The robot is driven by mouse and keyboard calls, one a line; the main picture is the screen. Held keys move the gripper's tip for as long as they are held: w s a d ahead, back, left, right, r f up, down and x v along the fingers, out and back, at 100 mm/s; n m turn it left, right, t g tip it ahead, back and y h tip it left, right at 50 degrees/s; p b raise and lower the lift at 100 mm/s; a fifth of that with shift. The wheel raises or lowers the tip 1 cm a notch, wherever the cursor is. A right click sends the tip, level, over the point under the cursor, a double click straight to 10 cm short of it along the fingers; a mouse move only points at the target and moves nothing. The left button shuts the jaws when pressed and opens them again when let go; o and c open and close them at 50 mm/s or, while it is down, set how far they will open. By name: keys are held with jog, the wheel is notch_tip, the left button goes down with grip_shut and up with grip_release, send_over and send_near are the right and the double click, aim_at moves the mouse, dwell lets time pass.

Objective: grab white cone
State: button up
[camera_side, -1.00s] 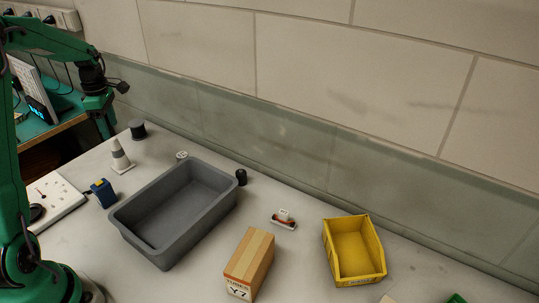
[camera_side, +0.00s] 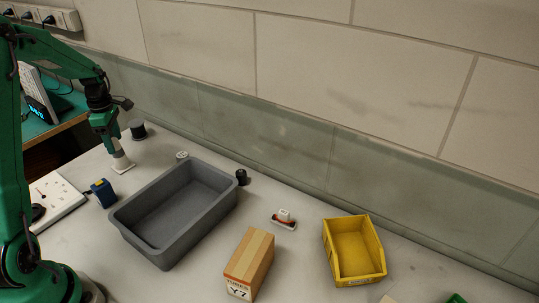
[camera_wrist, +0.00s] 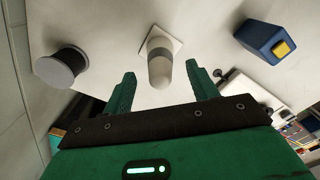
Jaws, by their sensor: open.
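The white cone (camera_side: 121,163) stands upright on the bench, left of the grey bin. It has a square white base and a grey band. In the side view my gripper (camera_side: 116,152) is right over it and hides its upper part. In the wrist view the cone (camera_wrist: 160,58) lies between and just beyond the two open green fingers (camera_wrist: 160,82), with a gap on each side. No finger visibly touches it.
A dark spool (camera_side: 138,129) stands behind the cone. A blue box with a yellow top (camera_side: 103,193) stands in front of it. The grey bin (camera_side: 170,260) is to the right. A cardboard box (camera_side: 250,265) and yellow bin (camera_side: 355,281) are farther right.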

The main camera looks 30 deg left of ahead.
jog(key=shift+f, duration=1.35)
jog(key=c, duration=1.1)
jog(key=shift+o, duration=0.2)
jog(key=shift+r, duration=0.15)
jog(key=shift+r, duration=0.55)
jog(key=r, duration=0.3)
jog(key=shift+d+r, duration=0.1)
jog(key=shift+d, duration=0.2)
jog(key=d+r, duration=0.2)
jog(key=d, duration=0.1)
jog(key=w+d+r, duration=0.1)
jog(key=d+r, duration=0.1)
jog(key=d, duration=0.2)
jog(key=d+r, duration=0.2)
jog(key=d, duration=0.2)
jog(key=shift+w+r, duration=0.25)
jog(key=shift+w, duration=0.1)
